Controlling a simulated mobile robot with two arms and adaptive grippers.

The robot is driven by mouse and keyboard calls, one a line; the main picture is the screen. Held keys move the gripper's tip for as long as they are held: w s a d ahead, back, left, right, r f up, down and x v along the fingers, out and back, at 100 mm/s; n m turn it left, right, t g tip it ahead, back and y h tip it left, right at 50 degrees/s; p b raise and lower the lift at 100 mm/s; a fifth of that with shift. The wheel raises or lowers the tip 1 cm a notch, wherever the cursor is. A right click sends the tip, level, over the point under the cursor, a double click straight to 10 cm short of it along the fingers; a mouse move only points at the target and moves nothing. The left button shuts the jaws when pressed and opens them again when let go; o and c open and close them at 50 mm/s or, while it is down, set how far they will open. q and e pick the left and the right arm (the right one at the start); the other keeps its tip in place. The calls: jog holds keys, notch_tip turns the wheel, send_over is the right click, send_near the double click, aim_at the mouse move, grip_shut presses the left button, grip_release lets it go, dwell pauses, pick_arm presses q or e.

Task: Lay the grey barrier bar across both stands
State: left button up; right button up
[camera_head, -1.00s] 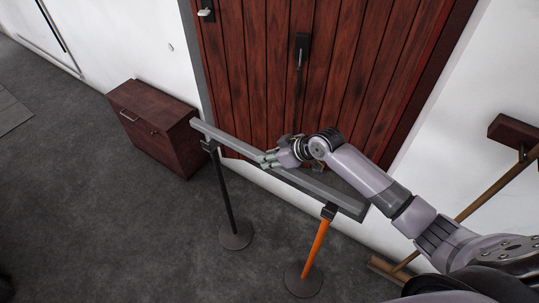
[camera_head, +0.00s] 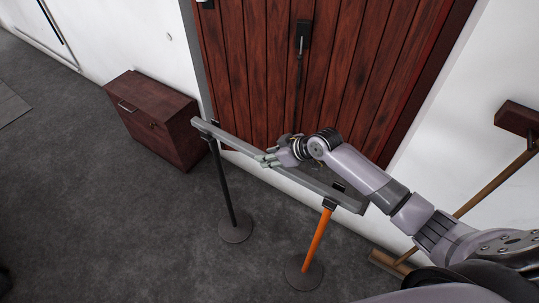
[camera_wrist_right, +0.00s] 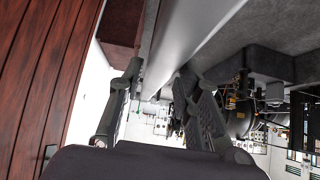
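The grey barrier bar (camera_head: 232,140) lies level across the tops of the black stand (camera_head: 225,188) and the orange stand (camera_head: 317,240). Dark pieces of both stand heads show behind the bar's far edge, near its two ends. My right gripper (camera_head: 268,160) is at the bar's middle, between the stands. In the right wrist view the bar (camera_wrist_right: 190,40) runs between my two fingers (camera_wrist_right: 161,70), which are close against its sides, so the gripper looks shut on it. My left gripper is in neither view.
A red-brown wooden door (camera_head: 265,75) stands close behind the bar. A dark red cabinet (camera_head: 155,122) is at the left by the wall. A broom (camera_head: 480,192) leans at the right under a wooden block (camera_head: 517,118). Grey floor in front is clear.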

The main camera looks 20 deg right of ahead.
jog(key=o, duration=0.3)
jog(key=shift+s, duration=0.1)
jog(key=v, duration=1.2)
